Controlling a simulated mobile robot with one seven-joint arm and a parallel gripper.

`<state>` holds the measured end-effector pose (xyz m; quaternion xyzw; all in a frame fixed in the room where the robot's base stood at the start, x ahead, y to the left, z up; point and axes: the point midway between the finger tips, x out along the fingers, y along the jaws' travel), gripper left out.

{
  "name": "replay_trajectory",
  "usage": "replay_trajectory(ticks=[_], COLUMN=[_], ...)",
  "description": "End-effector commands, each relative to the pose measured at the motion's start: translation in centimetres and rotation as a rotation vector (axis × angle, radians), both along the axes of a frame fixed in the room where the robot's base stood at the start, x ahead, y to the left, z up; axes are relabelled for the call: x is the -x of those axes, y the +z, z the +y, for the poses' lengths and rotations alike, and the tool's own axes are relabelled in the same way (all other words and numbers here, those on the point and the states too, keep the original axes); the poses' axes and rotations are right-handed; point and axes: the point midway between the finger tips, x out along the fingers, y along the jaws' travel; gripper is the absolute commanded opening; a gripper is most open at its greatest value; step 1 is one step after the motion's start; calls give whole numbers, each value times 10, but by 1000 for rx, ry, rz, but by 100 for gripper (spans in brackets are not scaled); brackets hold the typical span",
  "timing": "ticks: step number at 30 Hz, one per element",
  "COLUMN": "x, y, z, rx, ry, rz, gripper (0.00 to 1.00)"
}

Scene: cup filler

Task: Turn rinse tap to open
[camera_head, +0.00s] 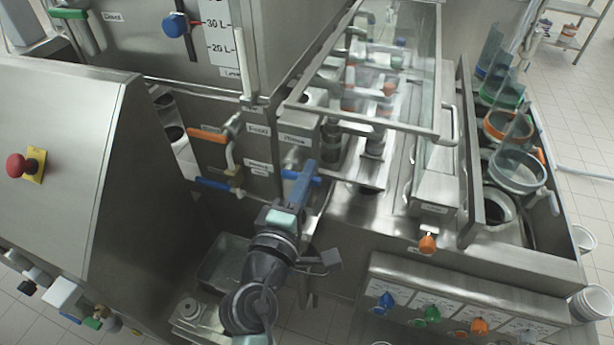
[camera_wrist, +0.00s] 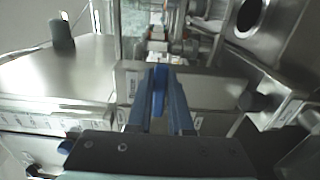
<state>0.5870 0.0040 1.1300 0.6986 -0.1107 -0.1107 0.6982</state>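A bright blue tap handle (camera_head: 316,179) sits on the front of the steel unit, below a small label that seems to read "Rinse" (camera_head: 293,139). My gripper (camera_head: 302,178) reaches up to it from below, and its dark blue fingers partly cover the handle. In the wrist view the handle (camera_wrist: 159,88) stands between the two fingers of my gripper (camera_wrist: 160,100). The fingers look open, one on each side, with a narrow gap to the handle. I cannot tell whether either finger touches it. The tap's body is hidden behind the gripper.
Left of my gripper are an orange-handled tap (camera_head: 207,135) and another blue handle (camera_head: 213,184). A glass-covered frame (camera_head: 400,110) rises behind. A panel with coloured knobs (camera_head: 433,313) is at the lower right. A red stop button (camera_head: 18,167) is far left.

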Motion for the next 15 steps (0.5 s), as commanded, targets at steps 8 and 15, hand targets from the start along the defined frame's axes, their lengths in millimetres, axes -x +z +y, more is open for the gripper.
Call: replay_trajectory(ticks=[8,15], x=[0,0], y=[0,-4], z=[0,0], rx=[0,-37], ry=[0,0], rz=[0,-12], gripper=[0,0])
